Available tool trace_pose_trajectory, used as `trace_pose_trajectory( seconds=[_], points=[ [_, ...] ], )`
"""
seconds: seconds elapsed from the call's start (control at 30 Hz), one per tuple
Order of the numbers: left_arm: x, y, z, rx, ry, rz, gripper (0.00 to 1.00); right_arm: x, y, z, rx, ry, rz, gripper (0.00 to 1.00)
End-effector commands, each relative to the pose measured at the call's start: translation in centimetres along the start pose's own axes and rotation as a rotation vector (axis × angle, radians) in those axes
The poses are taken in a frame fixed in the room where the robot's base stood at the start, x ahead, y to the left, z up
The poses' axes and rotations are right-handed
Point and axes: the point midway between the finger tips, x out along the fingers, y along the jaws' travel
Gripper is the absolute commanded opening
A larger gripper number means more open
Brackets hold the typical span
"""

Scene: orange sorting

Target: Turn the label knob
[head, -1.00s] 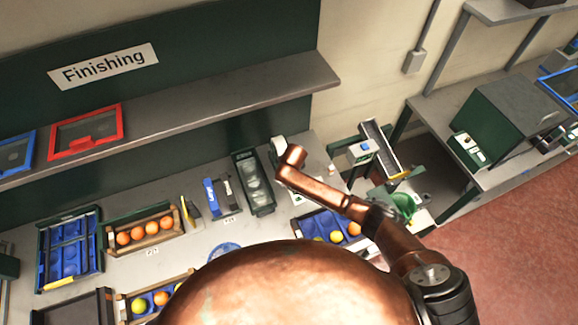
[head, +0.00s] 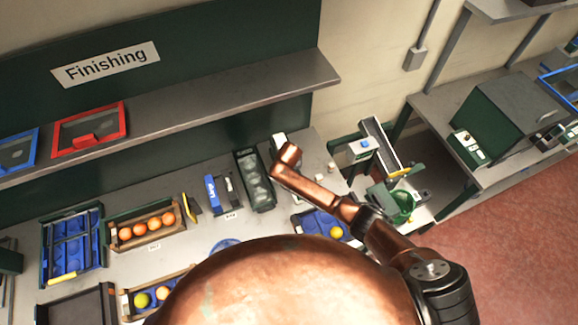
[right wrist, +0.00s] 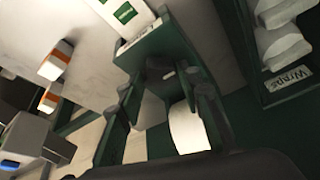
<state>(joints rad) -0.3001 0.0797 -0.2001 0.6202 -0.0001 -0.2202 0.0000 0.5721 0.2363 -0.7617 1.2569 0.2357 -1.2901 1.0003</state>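A dark green label dispenser (right wrist: 150,70) fills the middle of the right wrist view. It carries a white roll (right wrist: 188,128), and a white label with a green square (right wrist: 124,14) shows at its top. I cannot make out the knob for certain. In the head view the white roll (head: 279,140) shows just beyond my copper right arm, which hides most of the dispenser. My right gripper is hidden in the head view. In the right wrist view dark parts at the bottom edge merge with the dispenser, so its finger state is unclear. My left gripper is not in view.
A tray of wraps (head: 254,180) stands close beside the dispenser, and its "Wraps" tag (right wrist: 290,82) shows in the wrist view. A blue-lined tray with fruit (head: 318,226) lies below my right arm. A shelf (head: 215,92) overhangs the bench at the back.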

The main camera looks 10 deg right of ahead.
Motion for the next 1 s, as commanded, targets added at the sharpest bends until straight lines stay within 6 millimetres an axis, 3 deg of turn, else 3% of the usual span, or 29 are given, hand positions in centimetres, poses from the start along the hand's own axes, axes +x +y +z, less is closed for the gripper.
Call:
trace_pose_trajectory(
  seconds=[0.17, 0.57, 0.67, 1.0],
  points=[
    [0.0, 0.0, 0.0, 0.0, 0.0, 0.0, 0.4, 0.0, 0.0, 0.0, -0.001, 0.0, 0.0, 0.47],
    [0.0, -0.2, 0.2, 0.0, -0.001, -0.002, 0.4, -0.7, -0.1, 0.0, -0.001, 0.001, -0.002, 0.47],
    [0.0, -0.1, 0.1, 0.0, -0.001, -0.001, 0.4, -2.0, -0.1, 0.0, -0.001, 0.001, -0.002, 0.47],
    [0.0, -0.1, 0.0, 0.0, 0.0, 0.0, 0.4, -9.0, -0.1, 0.0, -0.001, 0.002, -0.003, 0.47]
  ],
)
